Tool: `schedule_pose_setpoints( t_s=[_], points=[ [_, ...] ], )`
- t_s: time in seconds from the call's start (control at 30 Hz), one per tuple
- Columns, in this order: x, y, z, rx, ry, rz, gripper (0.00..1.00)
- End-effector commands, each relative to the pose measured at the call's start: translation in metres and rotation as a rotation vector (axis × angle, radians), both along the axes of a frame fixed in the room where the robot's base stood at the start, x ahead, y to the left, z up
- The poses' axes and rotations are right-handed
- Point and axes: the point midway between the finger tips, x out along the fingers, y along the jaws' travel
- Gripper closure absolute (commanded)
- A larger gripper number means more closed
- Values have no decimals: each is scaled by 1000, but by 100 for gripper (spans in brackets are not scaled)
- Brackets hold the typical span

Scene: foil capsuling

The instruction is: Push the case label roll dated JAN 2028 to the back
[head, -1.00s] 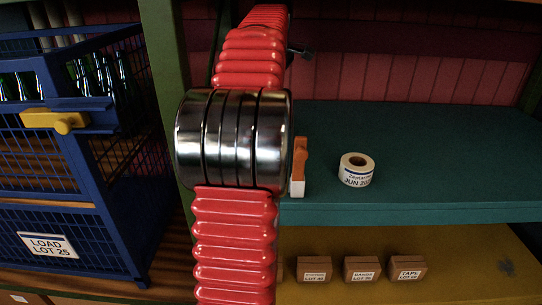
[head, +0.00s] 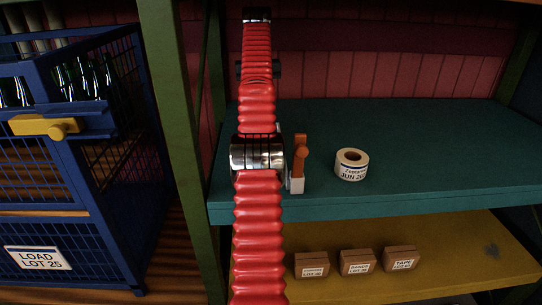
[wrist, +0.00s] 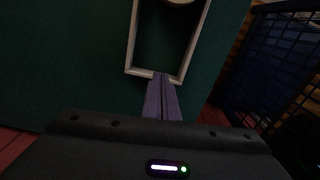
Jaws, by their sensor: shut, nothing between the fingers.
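A white label roll (head: 351,164) stands on the teal shelf (head: 430,165). Its visible label begins "JUN 20"; the rest is cut off around its curve. No roll reading JAN 2028 is visible in the head view, where my arm covers part of the shelf. In the wrist view, a cream round thing (wrist: 181,2) is cut by the top edge, its label unseen. It lies inside a pale rectangular frame (wrist: 133,40) on dark green. My gripper's purple fingers (wrist: 161,80) are shut and empty, their tips at the frame's near edge. My arm hides the fingers in the head view.
An orange piece on a white base (head: 298,165) stands beside my arm, left of the roll. A blue cage (head: 75,170) marked LOAD LOT 25 and a green post (head: 175,130) are at left. Brown boxes (head: 357,262) sit on the yellow lower shelf. The teal shelf's right side is clear.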

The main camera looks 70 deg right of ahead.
Motion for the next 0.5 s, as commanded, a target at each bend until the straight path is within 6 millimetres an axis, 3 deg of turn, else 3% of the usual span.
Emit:
schedule_pose_setpoints(
  t_s=[0.13,0.5],
  points=[
    [1,11,6,21,8,-73,100],
    [3,13,6,23,8,-84,100]
  ],
)
